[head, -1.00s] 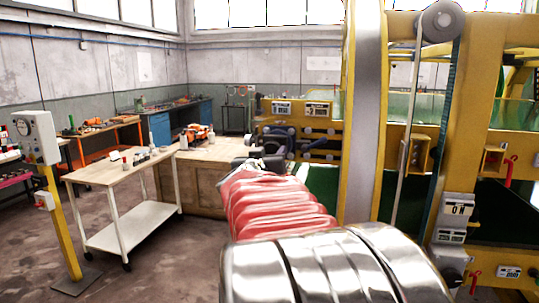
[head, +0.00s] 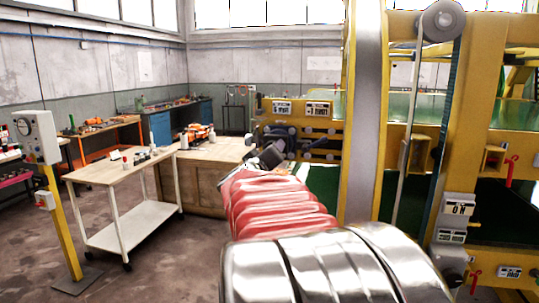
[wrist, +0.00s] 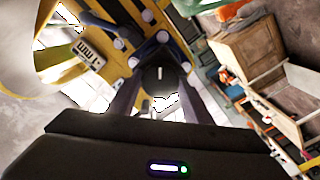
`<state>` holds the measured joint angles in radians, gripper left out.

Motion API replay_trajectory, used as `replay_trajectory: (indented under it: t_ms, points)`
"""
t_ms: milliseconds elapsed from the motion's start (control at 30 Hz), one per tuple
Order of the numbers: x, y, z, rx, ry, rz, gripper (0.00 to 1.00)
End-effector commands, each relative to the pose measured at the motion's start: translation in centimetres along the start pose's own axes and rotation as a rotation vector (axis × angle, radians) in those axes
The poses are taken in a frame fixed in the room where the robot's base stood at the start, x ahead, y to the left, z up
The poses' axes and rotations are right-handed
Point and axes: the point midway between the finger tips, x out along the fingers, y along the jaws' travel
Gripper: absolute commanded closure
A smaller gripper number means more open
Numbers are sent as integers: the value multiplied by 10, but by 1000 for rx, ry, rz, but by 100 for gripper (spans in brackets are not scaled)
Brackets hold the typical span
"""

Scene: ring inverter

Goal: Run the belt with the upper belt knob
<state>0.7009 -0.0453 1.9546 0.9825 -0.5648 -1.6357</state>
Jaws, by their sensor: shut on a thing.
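My gripper (wrist: 160,85) is shut on a dark round knob (wrist: 158,74) with a short white mark on its face. In the wrist view the knob sits between the two dark fingers, in front of the yellow machine panel. In the head view my gripper (head: 277,151) reaches the left end of the yellow panel (head: 335,124), and looks tilted. There my gripper hides the held knob, so I cannot tell from its label whether it is the upper one.
Other dark handles and pale rollers sit close around the knob on the panel. A tall yellow and grey post (head: 361,120) stands right of my arm. A wooden cabinet (head: 205,170) and a white trolley (head: 130,215) stand left.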

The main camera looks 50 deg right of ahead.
Motion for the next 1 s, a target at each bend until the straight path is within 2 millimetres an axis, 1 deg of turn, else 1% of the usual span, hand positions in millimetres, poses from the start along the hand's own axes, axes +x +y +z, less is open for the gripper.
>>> replay_trajectory:
  t_ms: [33,267,300,567,867,1000]
  points:
    - [2,1,8,0,-14,6,77]
    - [2,2,8,1,-14,6,77]
    - [2,2,8,1,-14,6,54]
    - [1,1,4,1,-7,4,36]
    - [-1,1,2,1,-3,3,36]
    - [-8,1,1,1,-2,2,36]
